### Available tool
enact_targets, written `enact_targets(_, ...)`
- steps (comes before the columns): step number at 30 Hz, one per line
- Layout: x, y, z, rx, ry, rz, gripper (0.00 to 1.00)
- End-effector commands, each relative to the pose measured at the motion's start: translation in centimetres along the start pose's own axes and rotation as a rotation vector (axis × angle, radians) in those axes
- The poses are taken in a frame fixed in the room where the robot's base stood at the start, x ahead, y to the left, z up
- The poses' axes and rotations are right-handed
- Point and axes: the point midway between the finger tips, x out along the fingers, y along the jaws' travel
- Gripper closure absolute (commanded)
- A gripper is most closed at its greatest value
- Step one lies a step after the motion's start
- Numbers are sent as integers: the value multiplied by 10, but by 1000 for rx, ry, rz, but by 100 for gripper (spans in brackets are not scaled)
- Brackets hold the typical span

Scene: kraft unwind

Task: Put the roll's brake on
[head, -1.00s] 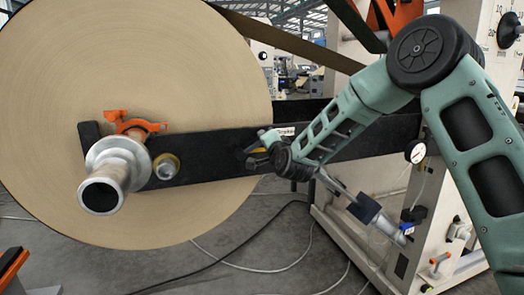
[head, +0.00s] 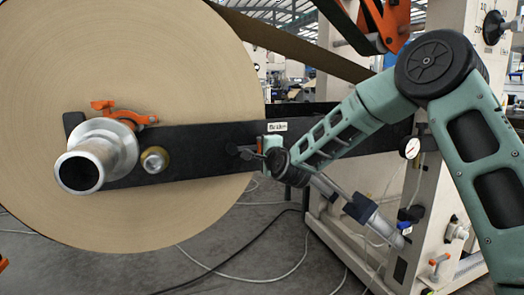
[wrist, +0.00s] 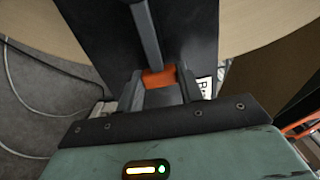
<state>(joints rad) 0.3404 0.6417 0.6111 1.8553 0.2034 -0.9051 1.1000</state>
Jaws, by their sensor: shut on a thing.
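The big brown paper roll (head: 200,60) sits at the left of the head view, with a metal core end (head: 80,172) jutting toward me. A black arm bar (head: 200,140) crosses its face and bears a white brake label (head: 278,126). My gripper (head: 247,151) is at this bar, just left of and below the label. In the wrist view my gripper (wrist: 160,82) is shut on an orange piece at the near end of a grey brake lever (wrist: 146,35). The lever runs up the picture over the bar. The fingers partly hide the orange piece.
An orange clamp (head: 125,113) and a brass-coloured knob (head: 154,159) are by the core. The pale machine frame (head: 375,190) with a gauge (head: 413,148) stands at the right. Cables (head: 255,245) lie on the grey floor below.

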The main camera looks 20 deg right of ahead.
Motion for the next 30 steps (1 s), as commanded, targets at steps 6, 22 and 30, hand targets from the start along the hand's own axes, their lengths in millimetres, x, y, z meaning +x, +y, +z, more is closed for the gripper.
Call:
enact_targets(6, 0, 3, -1, 8, 2, 5, 100)
enact_targets(22, -2, 1, 0, 4, 1, 3, 42)
enact_targets(30, -43, 1, 0, 2, -1, 4, 42)
